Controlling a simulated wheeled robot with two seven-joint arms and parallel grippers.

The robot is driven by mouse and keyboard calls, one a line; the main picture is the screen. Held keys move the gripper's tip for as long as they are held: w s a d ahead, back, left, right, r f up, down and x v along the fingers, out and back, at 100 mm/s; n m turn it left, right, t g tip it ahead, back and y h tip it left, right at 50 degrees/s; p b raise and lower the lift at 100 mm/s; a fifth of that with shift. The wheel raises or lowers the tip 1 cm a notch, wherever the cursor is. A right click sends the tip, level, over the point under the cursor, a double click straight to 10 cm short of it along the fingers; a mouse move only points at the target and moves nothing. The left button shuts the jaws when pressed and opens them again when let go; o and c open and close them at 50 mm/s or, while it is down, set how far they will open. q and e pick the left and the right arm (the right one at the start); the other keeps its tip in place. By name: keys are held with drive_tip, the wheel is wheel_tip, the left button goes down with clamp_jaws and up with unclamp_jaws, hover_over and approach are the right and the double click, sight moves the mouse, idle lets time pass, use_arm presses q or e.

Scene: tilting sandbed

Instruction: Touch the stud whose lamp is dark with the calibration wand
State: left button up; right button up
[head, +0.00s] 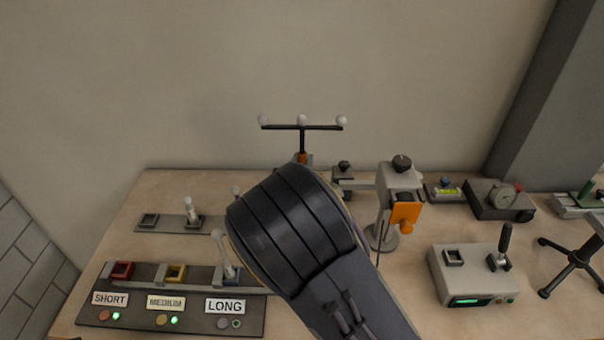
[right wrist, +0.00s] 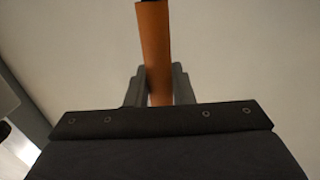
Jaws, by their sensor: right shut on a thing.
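The calibration wand has an orange handle (right wrist: 155,55) and a dark crossbar with three white balls (head: 303,127). My right gripper (right wrist: 159,88) is shut on the handle, and the wand stands upright above the table's back edge. In the head view my right wrist hides the fingers. At the front left, a dark panel carries three studs: a red one (head: 104,315) by SHORT, a yellow one (head: 162,320) by MEDIUM and a grey one (head: 223,323) by LONG. The SHORT lamp (head: 116,316) and MEDIUM lamp (head: 175,321) glow green; the LONG lamp (head: 236,323) is dark. My left gripper is out of view.
A grey stand with an orange plate (head: 404,214) is right of my arm. A grey control box (head: 475,275) stands farther right.

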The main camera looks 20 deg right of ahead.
sight(302, 138)
wheel_tip(302, 138, up, 7)
drive_tip(key=shift+r+p, duration=0.2)
drive_tip(key=shift+p, duration=0.85)
wheel_tip(302, 138, up, 7)
drive_tip(key=p, duration=0.6)
drive_tip(key=shift+r+p, duration=0.15)
drive_tip(key=shift+p, duration=0.25)
